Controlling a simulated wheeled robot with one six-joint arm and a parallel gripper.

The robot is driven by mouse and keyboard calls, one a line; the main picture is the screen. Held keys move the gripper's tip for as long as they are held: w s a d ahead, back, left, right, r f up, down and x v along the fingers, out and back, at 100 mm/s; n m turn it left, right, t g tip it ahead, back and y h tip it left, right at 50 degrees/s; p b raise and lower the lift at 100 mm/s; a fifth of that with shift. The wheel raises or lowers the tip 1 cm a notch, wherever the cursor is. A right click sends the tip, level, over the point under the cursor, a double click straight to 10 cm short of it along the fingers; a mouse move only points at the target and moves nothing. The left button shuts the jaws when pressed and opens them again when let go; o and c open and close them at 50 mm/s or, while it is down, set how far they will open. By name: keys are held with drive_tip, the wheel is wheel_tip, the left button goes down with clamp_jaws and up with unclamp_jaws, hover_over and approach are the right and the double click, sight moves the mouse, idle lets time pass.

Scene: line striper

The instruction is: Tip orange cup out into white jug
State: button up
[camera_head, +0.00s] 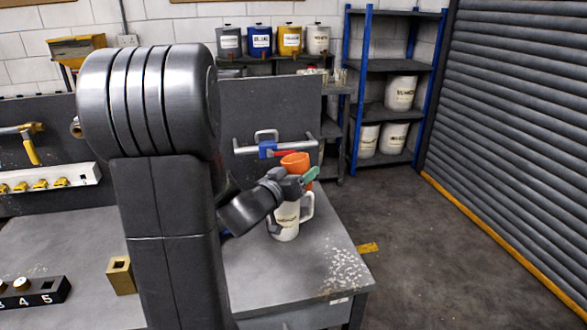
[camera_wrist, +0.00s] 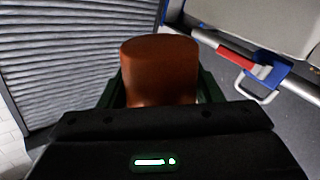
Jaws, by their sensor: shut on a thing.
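The orange cup (camera_head: 296,161) is held above the white jug, and it looks slightly tilted in the head view. My gripper (camera_head: 309,176) is shut on the cup, with its green fingertips at the cup's side. In the wrist view the cup (camera_wrist: 160,70) sits between the two fingers; its inside does not show. The white jug (camera_head: 286,222) stands upright on the workbench (camera_head: 335,262), below my gripper, with its handle to the right. Part of the jug's top is hidden behind my gripper, so I cannot see into it.
A clamp with a blue and red part (camera_head: 268,150) is on the grey back panel behind the cup. A brass block (camera_head: 121,276) and a black numbered rack (camera_head: 35,292) lie at the left of the bench. Shelves with white buckets (camera_head: 400,92) stand behind.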

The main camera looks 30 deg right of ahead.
drive_tip(key=shift+s+r+n+p, duration=0.15)
drive_tip(key=shift+s+n+p, duration=0.15)
drive_tip(key=shift+n, duration=0.2)
drive_tip(key=n+p, duration=0.2)
drive_tip(key=n, duration=0.1)
drive_tip(key=n+p, duration=0.1)
drive_tip(key=shift+s+d, duration=0.2)
drive_tip(key=shift+s, duration=0.05)
drive_tip(key=n+p, duration=0.1)
drive_tip(key=n, duration=0.2)
drive_tip(key=shift+f+p, duration=0.25)
drive_tip(key=shift+p, duration=0.15)
drive_tip(key=shift+f, duration=0.1)
drive_tip(key=shift+f+n+p, duration=0.15)
drive_tip(key=shift+n+p, duration=1.2)
drive_tip(key=shift+n, duration=0.05)
idle(4.7)
